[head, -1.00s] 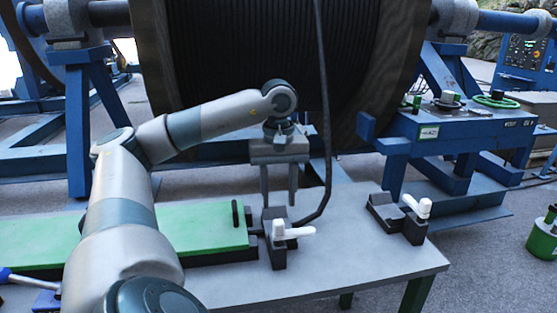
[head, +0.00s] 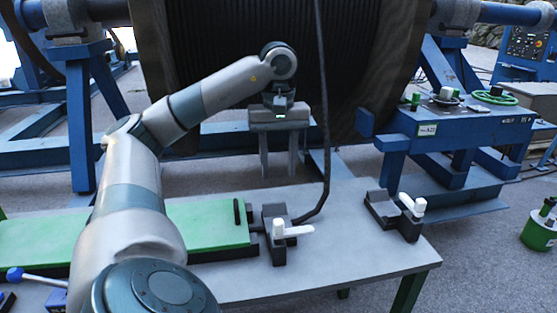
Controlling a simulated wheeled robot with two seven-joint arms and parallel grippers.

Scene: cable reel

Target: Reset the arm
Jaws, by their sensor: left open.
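My left gripper (head: 278,164) points down above the far edge of the grey table (head: 330,262). Its two fingers are apart with nothing between them. A black clamp with a white handle (head: 293,231) stands on the table nearer to me, below and apart from the gripper. The black cable (head: 324,110) hangs down in front of the reel, just right of the gripper, and bends at the table toward this clamp. My right gripper is not in view.
A second clamp with a white handle (head: 413,204) sits at the table's right. A green board (head: 205,222) lies at the left. The large cable reel (head: 360,60) stands behind the table. A blue workbench (head: 470,122) is at the right, with a green bucket (head: 540,228) on the floor.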

